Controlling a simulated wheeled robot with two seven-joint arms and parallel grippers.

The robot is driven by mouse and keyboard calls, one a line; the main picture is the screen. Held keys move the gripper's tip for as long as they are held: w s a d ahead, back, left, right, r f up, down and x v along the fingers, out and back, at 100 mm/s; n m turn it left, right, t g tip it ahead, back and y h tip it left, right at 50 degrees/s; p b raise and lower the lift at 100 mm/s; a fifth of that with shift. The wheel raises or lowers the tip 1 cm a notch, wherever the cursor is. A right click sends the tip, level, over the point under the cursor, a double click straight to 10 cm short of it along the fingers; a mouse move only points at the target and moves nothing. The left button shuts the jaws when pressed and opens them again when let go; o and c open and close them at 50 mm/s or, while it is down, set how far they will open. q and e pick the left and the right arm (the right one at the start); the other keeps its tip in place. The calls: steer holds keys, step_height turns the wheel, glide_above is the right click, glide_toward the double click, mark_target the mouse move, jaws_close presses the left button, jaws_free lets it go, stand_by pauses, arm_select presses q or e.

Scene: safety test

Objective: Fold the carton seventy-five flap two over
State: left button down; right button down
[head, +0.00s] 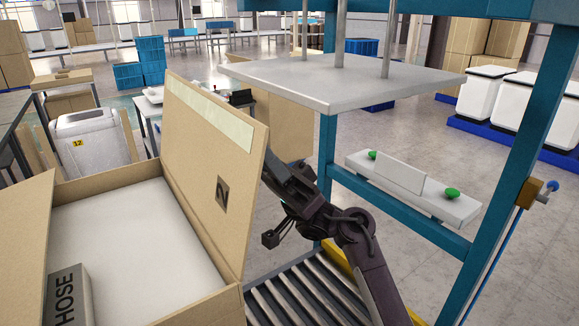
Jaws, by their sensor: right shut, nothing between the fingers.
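The open cardboard carton (100,181) fills the lower left of the head view. Its right-hand flap, marked 2 (190,160), stands up steeply with a pale strip along its upper edge. My right gripper (272,172) is at the outer, right-hand side of this flap, close to its edge. It is shut with nothing held; its tips are partly hidden, and I cannot tell whether they touch the flap. Another flap (22,225) stands up on the left. Inside the carton lie a white sheet-like surface (135,250) and a grey block lettered HOSE (68,300). My left gripper is out of view.
A teal frame (500,150) stands on the right, with a grey plate (345,82) hanging above my right arm. A panel with green buttons (412,187) is fixed to the frame. Rollers (305,292) run beside the carton. A grey bin (92,140) stands behind.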

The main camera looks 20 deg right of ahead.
steer(key=s+a+t+h, duration=0.1)
steer(key=s+a+h, duration=0.15)
steer(key=a, duration=0.25)
steer(key=s+a+r+t+h+p, duration=0.1)
steer(key=a+h, duration=0.2)
steer(key=a, duration=0.1)
steer(key=s+a+t+h, duration=0.1)
steer(key=s+a+h, duration=0.1)
steer(key=a, duration=0.3)
steer(key=s+a+f+t+h+p, duration=0.2)
steer(key=s+a+f+h, duration=0.1)
steer(key=a+f+h, duration=0.5)
steer(key=shift+s+a+f+t+p, duration=0.35)
steer(key=shift+a+f, duration=1.1)
steer(key=shift+f, duration=0.3)
